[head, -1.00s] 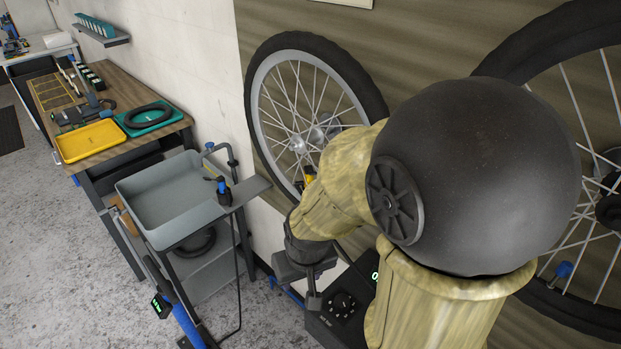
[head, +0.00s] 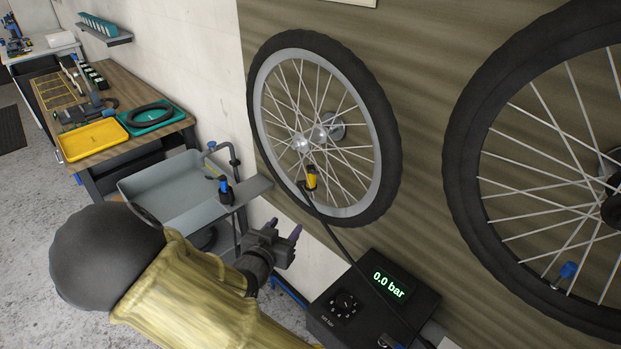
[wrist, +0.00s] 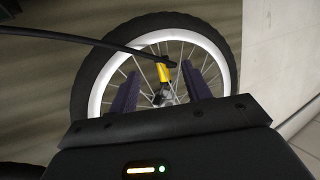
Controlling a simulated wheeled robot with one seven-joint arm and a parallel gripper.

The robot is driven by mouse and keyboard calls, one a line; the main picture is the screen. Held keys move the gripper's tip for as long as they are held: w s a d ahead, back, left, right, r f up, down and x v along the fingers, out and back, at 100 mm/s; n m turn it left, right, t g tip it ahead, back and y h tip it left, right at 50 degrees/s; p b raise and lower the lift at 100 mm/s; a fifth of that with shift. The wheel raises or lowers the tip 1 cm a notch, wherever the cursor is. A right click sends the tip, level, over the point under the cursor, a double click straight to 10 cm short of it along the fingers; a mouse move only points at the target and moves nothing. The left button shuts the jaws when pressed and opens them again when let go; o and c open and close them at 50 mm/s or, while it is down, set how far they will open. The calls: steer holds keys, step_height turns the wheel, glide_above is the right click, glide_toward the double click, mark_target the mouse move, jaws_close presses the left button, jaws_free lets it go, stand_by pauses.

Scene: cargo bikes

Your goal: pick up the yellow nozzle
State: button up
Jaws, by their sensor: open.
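The yellow nozzle (head: 311,178) has a black top and a black hose. It sits at the lower part of the left wheel (head: 368,205), in front of the spokes near the rim. My gripper (head: 288,240) is open and empty, below and to the left of the nozzle in the head view. In the wrist view the nozzle (wrist: 163,73) shows ahead between my two purple fingers (wrist: 160,90), apart from them. Whether it is fixed on a valve is hidden.
A pump box (head: 373,303) reading 0.0 bar stands below the wheel, with the hose running across its front. A grey tray cart (head: 180,205) holds a blue-and-black tool at its corner (head: 226,190). A second wheel (head: 465,160) hangs at the right.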

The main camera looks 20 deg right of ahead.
mark_target(308, 180)
steer(key=r, duration=0.1)
steer(key=r+t+h, duration=0.1)
steer(key=r+h, duration=0.1)
steer(key=shift+s+a+r+m+t, duration=0.25)
steer(key=shift+s+a+m+t, duration=0.05)
steer(key=p+x, duration=0.2)
steer(key=x, duration=1)
steer(key=shift+d+p, duration=0.1)
steer(key=shift+p, duration=0.2)
